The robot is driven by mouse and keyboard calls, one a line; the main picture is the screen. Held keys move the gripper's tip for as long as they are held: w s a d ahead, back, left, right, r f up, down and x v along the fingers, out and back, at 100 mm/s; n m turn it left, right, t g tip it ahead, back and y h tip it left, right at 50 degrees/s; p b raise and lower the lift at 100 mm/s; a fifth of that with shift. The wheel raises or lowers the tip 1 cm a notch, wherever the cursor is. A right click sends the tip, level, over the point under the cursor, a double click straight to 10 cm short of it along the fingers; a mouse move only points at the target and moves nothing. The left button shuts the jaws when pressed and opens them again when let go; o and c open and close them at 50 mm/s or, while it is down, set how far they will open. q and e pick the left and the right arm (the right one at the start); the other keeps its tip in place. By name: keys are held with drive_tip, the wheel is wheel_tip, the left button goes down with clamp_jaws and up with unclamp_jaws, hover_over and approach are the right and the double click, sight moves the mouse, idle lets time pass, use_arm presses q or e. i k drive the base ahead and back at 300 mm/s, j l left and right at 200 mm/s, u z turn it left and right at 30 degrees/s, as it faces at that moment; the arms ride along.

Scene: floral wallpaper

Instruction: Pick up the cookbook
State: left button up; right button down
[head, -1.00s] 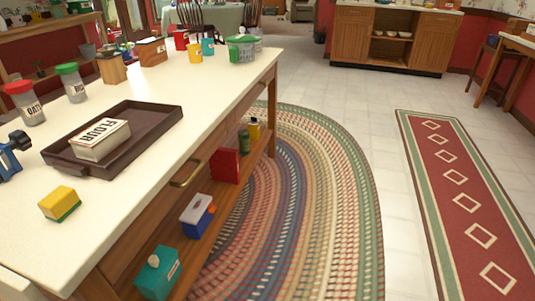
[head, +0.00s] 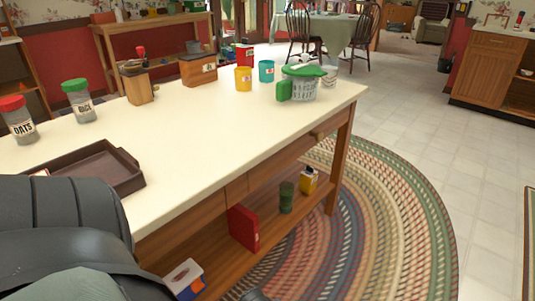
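A red, book-like object (head: 243,228), which looks like the cookbook, stands upright on the lower shelf of the kitchen island, under the countertop (head: 190,140). No title is readable on it. A large dark link of my arm fills the lower left of the head view and hides part of the countertop and tray. A small dark piece shows at the bottom edge below the shelf; I cannot tell what it is. Neither gripper's fingers can be made out.
On the same shelf are a green jar (head: 286,197), a yellow container (head: 308,180) and a white-and-blue box (head: 184,279). A brown tray (head: 100,170), jars, cups and a green-lidded container (head: 302,83) stand on top. The braided rug (head: 385,215) and floor at right are clear.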

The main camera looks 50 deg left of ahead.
sight(243, 223)
drive_tip(key=i+u, duration=0.35)
drive_tip(key=i+l+u, duration=0.65)
drive_tip(key=i, duration=0.15)
drive_tip(key=i+l+u, duration=0.2)
drive_tip(key=u, duration=0.15)
drive_tip(key=i+l+u, duration=0.2)
drive_tip(key=u, duration=0.15)
drive_tip(key=i+l+u, duration=0.15)
drive_tip(key=l+u, duration=0.2)
